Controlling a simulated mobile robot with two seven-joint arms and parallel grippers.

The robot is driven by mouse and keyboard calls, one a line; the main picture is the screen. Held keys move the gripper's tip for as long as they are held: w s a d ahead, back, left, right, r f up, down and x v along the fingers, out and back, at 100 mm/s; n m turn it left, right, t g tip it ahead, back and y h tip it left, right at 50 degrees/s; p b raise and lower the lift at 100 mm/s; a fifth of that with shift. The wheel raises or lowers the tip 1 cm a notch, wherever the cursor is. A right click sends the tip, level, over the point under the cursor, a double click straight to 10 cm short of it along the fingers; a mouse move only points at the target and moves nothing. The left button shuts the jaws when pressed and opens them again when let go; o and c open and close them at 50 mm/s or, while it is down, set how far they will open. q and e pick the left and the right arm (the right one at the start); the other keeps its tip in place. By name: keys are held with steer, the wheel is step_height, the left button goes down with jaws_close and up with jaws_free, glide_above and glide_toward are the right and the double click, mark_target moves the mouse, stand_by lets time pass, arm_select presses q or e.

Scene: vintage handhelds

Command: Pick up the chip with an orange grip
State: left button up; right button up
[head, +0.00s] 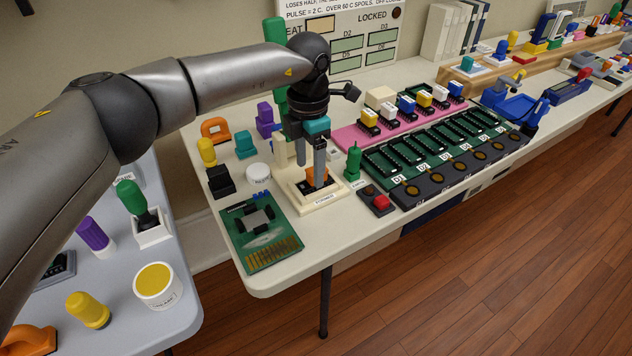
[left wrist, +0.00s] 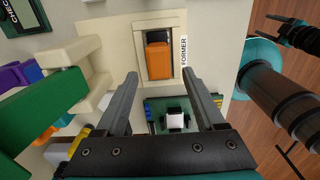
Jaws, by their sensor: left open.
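The chip with an orange grip (head: 317,175) stands in a cream holder (head: 328,198) near the front of the table. In the left wrist view the orange grip (left wrist: 158,62) sits in the holder's recess, with a dark part at its far end. My left gripper (head: 312,180) points down over the holder, open, its fingers around or just above the orange grip in the head view. In the left wrist view the fingertips (left wrist: 160,74) are apart near the grip's lower end. I cannot tell whether they touch it.
A green circuit board (head: 258,237) lies left of the holder. A green-handled tool (head: 353,162) and a red-button box (head: 378,200) stand close on the right. Yellow, teal and purple pieces crowd the back left. A row of green sockets (head: 440,145) runs off to the right.

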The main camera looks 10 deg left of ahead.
arm_select(q)
steer(key=shift+f+b, duration=0.3)
steer(key=shift+f, duration=0.95)
arm_select(e)
steer(key=shift+w+a+r, duration=0.4)
steer(key=shift+w+r, duration=0.05)
steer(key=shift+r, duration=0.3)
arm_select(q)
jaws_close()
